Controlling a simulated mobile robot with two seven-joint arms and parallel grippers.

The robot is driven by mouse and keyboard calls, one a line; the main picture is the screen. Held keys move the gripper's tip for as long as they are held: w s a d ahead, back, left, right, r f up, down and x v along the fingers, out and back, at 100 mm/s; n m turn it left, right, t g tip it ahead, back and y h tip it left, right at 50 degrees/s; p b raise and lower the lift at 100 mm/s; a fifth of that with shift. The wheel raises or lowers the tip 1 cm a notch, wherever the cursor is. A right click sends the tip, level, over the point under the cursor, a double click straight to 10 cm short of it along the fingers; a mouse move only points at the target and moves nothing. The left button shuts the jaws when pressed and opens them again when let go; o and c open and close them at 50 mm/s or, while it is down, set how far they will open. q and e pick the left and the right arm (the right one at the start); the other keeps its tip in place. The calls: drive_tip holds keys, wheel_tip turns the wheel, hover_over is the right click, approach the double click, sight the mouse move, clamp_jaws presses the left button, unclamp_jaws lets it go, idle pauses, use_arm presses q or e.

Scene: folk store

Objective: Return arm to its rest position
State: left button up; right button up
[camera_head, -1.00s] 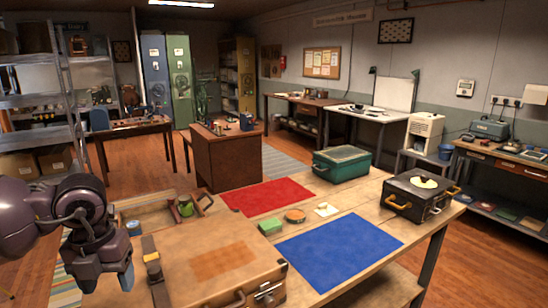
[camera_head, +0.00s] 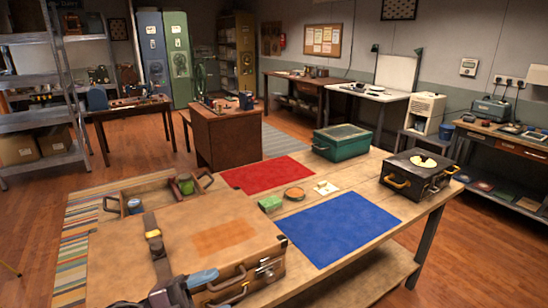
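My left gripper (camera_head: 203,288) shows only in part at the bottom edge, low and left of centre. Its dark body is cut off by the frame, and a pale blue finger lies in front of the brown suitcase (camera_head: 225,236). I cannot tell how far apart its fingers are or whether it touches the suitcase. No held object shows. My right gripper is out of view.
The wooden table (camera_head: 350,275) carries the suitcase, a blue mat (camera_head: 338,228), a red mat (camera_head: 265,174), a green case (camera_head: 341,141), a black record player case (camera_head: 420,172) and a wooden tray (camera_head: 150,187). Open floor (camera_head: 35,235) lies left of it.

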use_arm(q)
drive_tip(key=a+f+n+t+y, duration=1.1)
drive_tip(key=f+n+y, duration=0.25)
drive_tip(key=n, duration=0.45)
drive_tip(key=s+a+f+n+g+y, duration=0.3)
drive_tip(key=s+f, duration=0.3)
drive_tip(key=s+a+f+n+g+y, duration=0.2)
drive_tip(key=s+a+f+n+y, duration=0.1)
drive_tip(key=s+f, duration=0.3)
drive_tip(key=shift+f+n+g, duration=0.4)
drive_tip(key=shift+f, duration=0.25)
drive_tip(key=shift+w, duration=0.1)
